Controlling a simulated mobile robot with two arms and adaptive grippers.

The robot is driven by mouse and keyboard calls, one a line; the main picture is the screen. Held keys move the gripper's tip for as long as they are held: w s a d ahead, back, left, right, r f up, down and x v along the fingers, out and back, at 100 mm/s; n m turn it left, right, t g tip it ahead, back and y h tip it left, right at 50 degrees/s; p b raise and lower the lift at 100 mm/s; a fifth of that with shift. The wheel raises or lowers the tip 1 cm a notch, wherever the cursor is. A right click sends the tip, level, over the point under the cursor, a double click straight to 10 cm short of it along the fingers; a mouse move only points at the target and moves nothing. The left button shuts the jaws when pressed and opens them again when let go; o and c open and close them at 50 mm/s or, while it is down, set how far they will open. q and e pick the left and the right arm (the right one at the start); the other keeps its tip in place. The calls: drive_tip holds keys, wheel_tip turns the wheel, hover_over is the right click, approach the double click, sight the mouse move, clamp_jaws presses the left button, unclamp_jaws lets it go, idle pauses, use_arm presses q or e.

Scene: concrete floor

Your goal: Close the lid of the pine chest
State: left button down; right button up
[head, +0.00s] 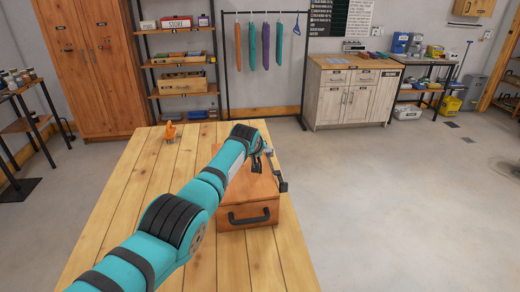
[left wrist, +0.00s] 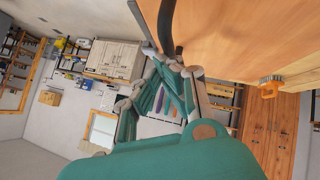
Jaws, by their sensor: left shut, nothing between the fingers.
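The pine chest (head: 262,213) is an orange-brown wooden box on the plank table, with a black handle on its front face. Its lid (head: 258,187) looks flat over the box in the head view, but my left arm hides part of it, and I cannot tell if a small gap is left. My left gripper (head: 283,186) is at the right edge of the lid, shut and empty. I cannot tell whether it touches the lid. In the left wrist view, a wooden surface (left wrist: 245,35) fills the upper right. My right gripper is not in view.
The plank table (head: 120,225) is mostly bare around the chest. A small orange object (head: 170,131) stands at its far end, clear of the chest. Shelves, a clothes rail and a cabinet (head: 345,103) line the back wall. Open floor lies to the right.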

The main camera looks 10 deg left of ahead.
use_arm(q)
drive_tip(key=shift+a, duration=0.3)
